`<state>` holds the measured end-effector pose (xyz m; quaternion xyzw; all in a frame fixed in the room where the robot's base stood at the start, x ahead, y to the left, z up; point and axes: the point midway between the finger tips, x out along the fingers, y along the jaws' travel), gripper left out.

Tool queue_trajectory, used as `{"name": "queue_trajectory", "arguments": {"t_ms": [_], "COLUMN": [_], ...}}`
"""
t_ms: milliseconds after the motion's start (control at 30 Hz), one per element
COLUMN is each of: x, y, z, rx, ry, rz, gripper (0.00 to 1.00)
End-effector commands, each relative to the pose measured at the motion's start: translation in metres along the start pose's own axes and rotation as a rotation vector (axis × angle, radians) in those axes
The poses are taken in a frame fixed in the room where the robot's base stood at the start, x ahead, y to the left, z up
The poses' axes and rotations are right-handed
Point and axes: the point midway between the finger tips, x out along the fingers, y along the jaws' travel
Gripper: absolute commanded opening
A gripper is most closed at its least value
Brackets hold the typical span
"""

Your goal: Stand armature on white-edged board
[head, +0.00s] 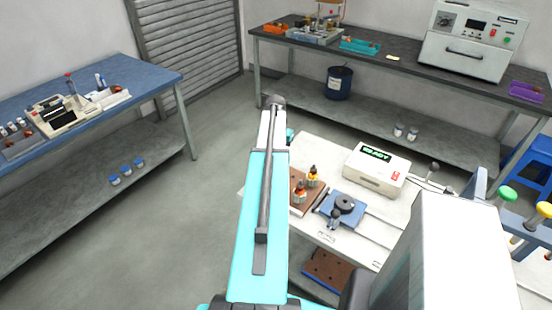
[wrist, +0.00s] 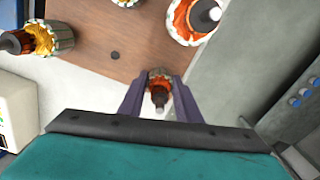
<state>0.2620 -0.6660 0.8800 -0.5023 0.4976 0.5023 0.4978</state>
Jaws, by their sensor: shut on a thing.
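My gripper (wrist: 160,85) is shut on an armature (wrist: 159,95) with orange winding and a dark, pale-tipped shaft pointing towards the wrist camera. It is at the near edge of a brown board (wrist: 100,42); I cannot tell whether the armature touches it. Other armatures on the board show at the left (wrist: 40,38), at the upper right (wrist: 193,20) and at the top edge. In the head view the brown board (head: 309,206) lies on the pale table, two armatures (head: 300,192) (head: 313,176) showing. My arm hides the gripper there. A white edge is not clear.
A blue fixture (head: 343,209) and a white box reading READY (head: 377,168) stand right of the board. A brown plate with holes (head: 329,270) lies lower down. A blue bench (head: 150,85) and a dark bench (head: 400,75) stand behind. A dark hole (wrist: 115,55) marks the board.

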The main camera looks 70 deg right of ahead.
Motion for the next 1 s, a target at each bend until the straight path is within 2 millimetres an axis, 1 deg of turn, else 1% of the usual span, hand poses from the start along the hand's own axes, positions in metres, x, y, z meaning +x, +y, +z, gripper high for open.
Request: {"name": "queue_trajectory", "arguments": {"t_ms": [933,967,1000], "x": [0.0036,0.0034,0.0034], "y": [-0.0001,-0.0001,-0.0001], "z": [-0.0001,0.0,0.0], "rx": [0.0,0.0,0.0], "ry": [0.0,0.0,0.0], "rz": [0.0,0.0,0.0], "gripper": [0.03,0.36,0.42]}}
